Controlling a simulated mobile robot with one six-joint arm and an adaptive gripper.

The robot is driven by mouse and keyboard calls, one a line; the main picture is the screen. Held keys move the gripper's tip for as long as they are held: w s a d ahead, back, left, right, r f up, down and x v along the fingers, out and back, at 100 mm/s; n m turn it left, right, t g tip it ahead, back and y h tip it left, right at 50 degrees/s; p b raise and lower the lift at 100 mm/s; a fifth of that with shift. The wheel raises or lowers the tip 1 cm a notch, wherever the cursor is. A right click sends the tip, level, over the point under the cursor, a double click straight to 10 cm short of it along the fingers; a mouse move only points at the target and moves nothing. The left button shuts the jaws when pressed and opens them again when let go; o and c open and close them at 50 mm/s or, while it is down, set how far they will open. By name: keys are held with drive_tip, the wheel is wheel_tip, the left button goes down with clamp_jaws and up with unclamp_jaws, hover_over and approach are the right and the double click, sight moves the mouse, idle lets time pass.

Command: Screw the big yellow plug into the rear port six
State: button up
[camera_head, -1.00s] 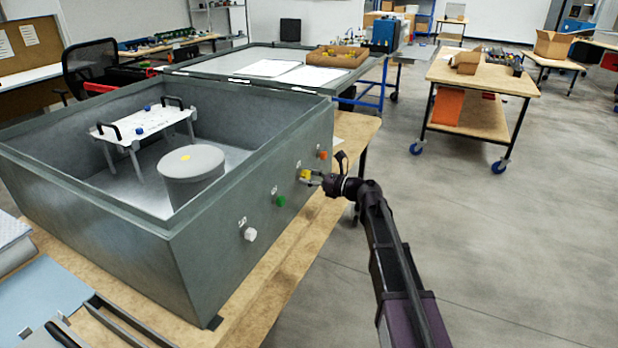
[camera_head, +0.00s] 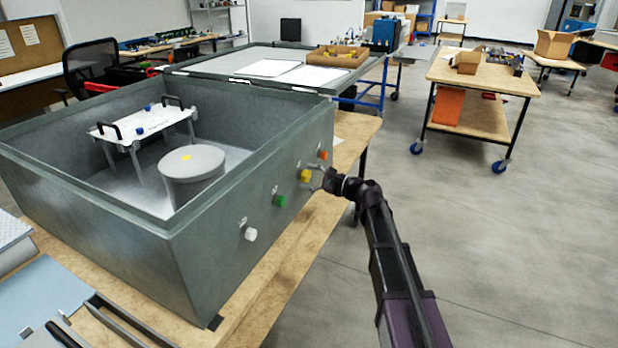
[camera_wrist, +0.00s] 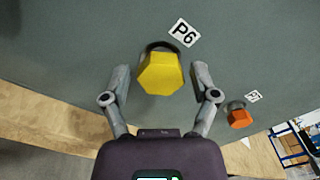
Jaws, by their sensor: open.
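The big yellow plug (camera_wrist: 161,74) sits at the port labelled P6 (camera_wrist: 184,33) on the grey wall of the metal box. A dark ring of the port shows behind its upper edge in the wrist view. In the head view the plug (camera_head: 305,175) sticks out from the box's right side wall. My gripper (camera_wrist: 161,84) is open, with one finger on each side of the plug and a visible gap to both. In the head view my gripper (camera_head: 316,181) is just off the plug. How deep the plug is seated cannot be told.
An orange plug (camera_wrist: 239,117) sits in the neighbouring port. A green plug (camera_head: 280,200) and a white plug (camera_head: 250,234) sit in the same wall of the box (camera_head: 200,262). The wooden table (camera_head: 289,272) runs under the box. Open floor lies to the right.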

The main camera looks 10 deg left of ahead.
drive_tip(key=shift+n, duration=2)
clamp_jaws()
drive_tip(key=m, duration=1.7)
drive_tip(key=shift+w+m, duration=0.1)
drive_tip(key=shift+m, duration=0.3)
drive_tip(key=m, duration=0.6)
drive_tip(key=shift+w, duration=0.15)
